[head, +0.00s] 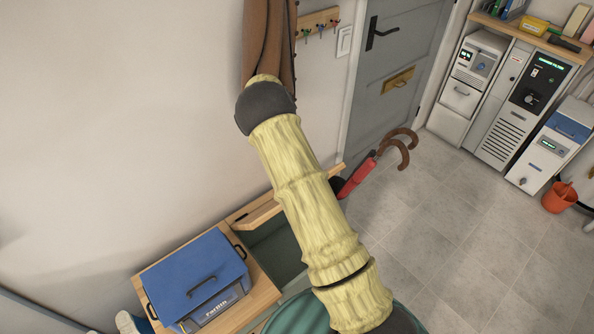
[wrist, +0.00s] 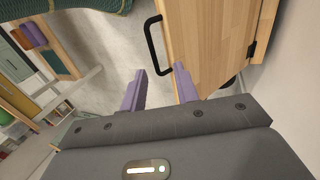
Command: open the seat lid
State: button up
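The seat lid (wrist: 208,40) is a pale wooden panel with a black bar handle (wrist: 151,46) on its left edge and a dark hinge at its right in the wrist view. In the head view its wooden edge (head: 262,212) stands raised near the wall, with the green inside of the seat (head: 278,250) showing below. My arm covers part of both. My gripper (wrist: 158,82) has its two purple fingers apart, with nothing seen between them. The right fingertip overlaps the lid's lower edge, just below the handle; I cannot tell if it touches.
A blue-lidded box (head: 195,278) stands on the bench (head: 262,290) left of the open seat. A red umbrella (head: 358,178) and brown hooked handles are beyond the bench. A brown coat (head: 262,40) hangs on the wall. The tiled floor (head: 450,230) at right is clear.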

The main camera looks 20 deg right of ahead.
jog(key=shift+c, duration=0.2)
jog(key=c, duration=0.4)
jog(key=shift+s+d+f, duration=0.2)
jog(key=shift+d, duration=0.05)
grip_shut()
jog(key=s+d+f+m+t+y+b, duration=0.2)
jog(key=s+d+f+m+t+y, duration=0.3)
jog(key=s+d+f+y, duration=0.5)
jog(key=d+f+m+t+h+b, duration=0.1)
jog(key=d+f+m+t, duration=0.2)
jog(key=d+m+t, duration=1)
jog(key=d, duration=0.2)
jog(key=shift+d+h, duration=0.3)
jog(key=shift+h, duration=0.1)
jog(key=shift+f, duration=0.15)
